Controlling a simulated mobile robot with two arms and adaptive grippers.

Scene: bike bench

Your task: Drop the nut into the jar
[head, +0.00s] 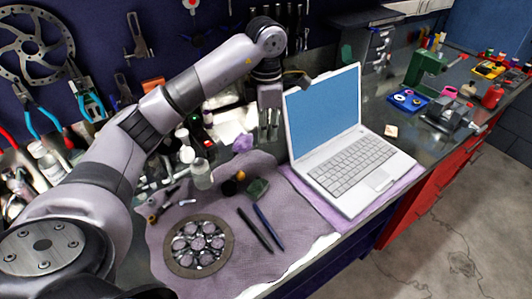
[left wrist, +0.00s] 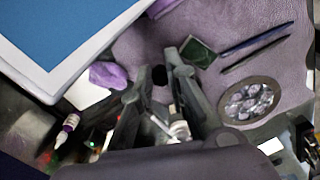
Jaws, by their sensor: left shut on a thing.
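My left gripper (head: 269,134) hangs fingers down above the bench, just left of the laptop screen. In the left wrist view its fingers (left wrist: 168,80) are closed in with a small dark thing between the tips, likely the nut; its shape is too small to tell. A small clear jar (head: 202,176) stands upright on the grey-purple mat, lower and to the left of the gripper in the head view. The gripper is apart from the jar and higher than it. My right gripper is not in view.
An open laptop (head: 350,165) stands right of the gripper. Bottles and small parts crowd the back left of the jar.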

